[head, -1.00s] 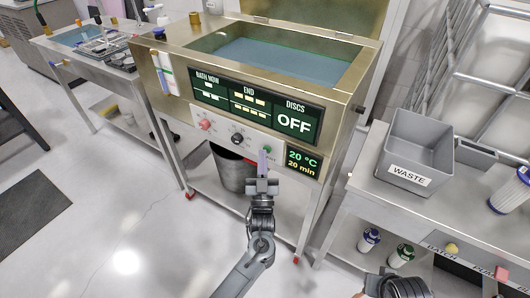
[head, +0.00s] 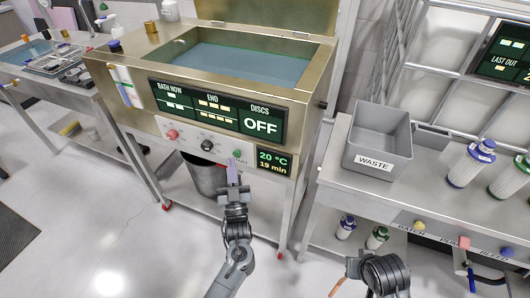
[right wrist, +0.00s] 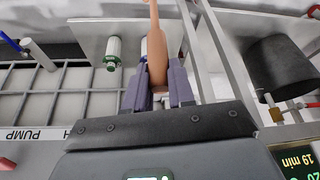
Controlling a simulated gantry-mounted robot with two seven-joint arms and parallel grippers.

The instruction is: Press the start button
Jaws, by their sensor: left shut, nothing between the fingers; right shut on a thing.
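The green start button (head: 237,153) sits at the right end of the pale control strip on the front of the brass-coloured bath machine (head: 130,82). My right gripper (right wrist: 158,88) is shut on a brown wooden-looking handle (right wrist: 157,55), seen in the right wrist view. In the head view part of the handle (head: 337,287) shows at the bottom edge. The machine's display reads OFF, and the small one reads 20 °C and 19 min.
A black knob (head: 207,146) and a red button (head: 172,134) share the strip. A grey bucket (head: 203,178) stands under the machine. A grey WASTE bin (head: 378,140) and white bottles (head: 469,163) stand on the right bench. Open floor lies in front.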

